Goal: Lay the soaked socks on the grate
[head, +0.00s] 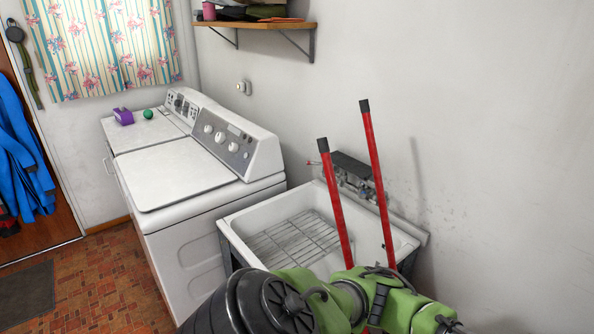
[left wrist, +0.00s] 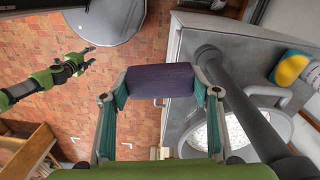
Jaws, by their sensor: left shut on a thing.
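The grate (head: 295,240) is a wire rack lying in the white utility tub (head: 243,215) in the head view; it looks bare. In the left wrist view my left gripper (left wrist: 160,90) is shut on a dark purple thing (left wrist: 160,80), held between its teal fingers above the floor. I cannot tell whether it is a sock. No other sock can be made out. My right gripper (left wrist: 88,58) shows at the left of that view, apart from the held thing, open and empty. Neither gripper shows in the head view, where green and black arm parts cover the tub's near side.
Two red handles (head: 336,205) with black tips rise across the tub; their lower ends are hidden. A white washer (head: 175,175) and a second machine stand left of the tub. A wall shelf (head: 255,25) hangs above. A grey surface (left wrist: 225,30) lies right in the wrist view.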

